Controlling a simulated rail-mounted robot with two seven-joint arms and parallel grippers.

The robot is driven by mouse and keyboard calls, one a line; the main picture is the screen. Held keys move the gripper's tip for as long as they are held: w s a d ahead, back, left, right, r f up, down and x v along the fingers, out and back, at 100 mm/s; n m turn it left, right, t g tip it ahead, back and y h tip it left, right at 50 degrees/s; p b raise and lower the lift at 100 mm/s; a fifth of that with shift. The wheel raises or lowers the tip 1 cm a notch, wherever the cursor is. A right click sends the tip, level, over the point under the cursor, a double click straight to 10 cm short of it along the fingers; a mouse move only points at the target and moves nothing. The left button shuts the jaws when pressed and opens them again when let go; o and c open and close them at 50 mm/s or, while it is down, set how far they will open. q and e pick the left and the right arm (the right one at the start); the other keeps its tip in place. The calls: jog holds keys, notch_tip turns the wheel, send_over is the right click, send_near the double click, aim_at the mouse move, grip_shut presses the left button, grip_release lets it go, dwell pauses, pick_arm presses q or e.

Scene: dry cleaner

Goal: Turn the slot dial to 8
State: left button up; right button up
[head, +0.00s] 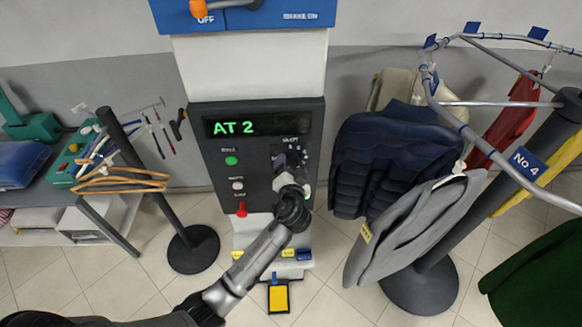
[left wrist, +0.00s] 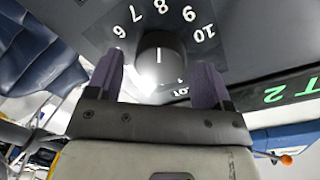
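The slot dial (left wrist: 160,62) is a dark round knob on the dark control panel (head: 215,150). In the left wrist view it has a white line, with numbers 6 to 10 around it. The line runs up and down in that picture, lined up with the 8. My left gripper (head: 292,168) is at the panel's right side and mostly hides the dial in the head view. Its two fingers are open on either side of the knob, with a visible gap at each side. The panel's display (head: 234,128) reads "AT 2". My right gripper is not in view.
A clothes rail (head: 480,104) with hanging garments stands close on the right. A dark post (head: 130,150) with hangers stands on the left.

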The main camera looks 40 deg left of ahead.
pick_arm(q)
jog(key=shift+b+v, duration=1.8)
jog(key=shift+v, duration=5.15)
